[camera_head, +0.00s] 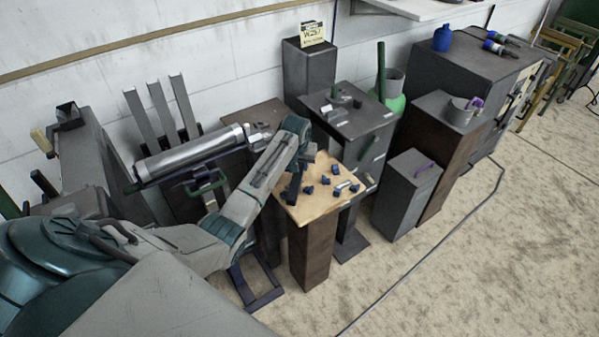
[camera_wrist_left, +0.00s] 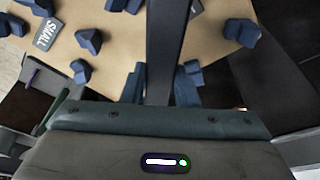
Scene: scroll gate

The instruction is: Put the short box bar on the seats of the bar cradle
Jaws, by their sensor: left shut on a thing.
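My left gripper (camera_head: 303,158) is above the tan-topped stand. It is shut on a dark, straight bar (camera_head: 293,187), apparently the short box bar. In the left wrist view the bar (camera_wrist_left: 165,45) runs upward from between the blue fingertips (camera_wrist_left: 162,82) and passes over the tan top. Several small dark-blue blocks (camera_head: 337,169) are spread on that top; they also show in the left wrist view (camera_wrist_left: 89,41). I cannot tell whether any of them are seats of the bar cradle. Whether the bar touches the top is unclear. My right gripper is not in view.
The tan top (camera_head: 315,209) also carries a small label reading SMALL (camera_wrist_left: 48,33). A large silver cylinder (camera_head: 190,154) lies left of my gripper. Dark pedestals (camera_head: 405,192) crowd the right and back. A cable (camera_head: 420,252) crosses the open floor at right.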

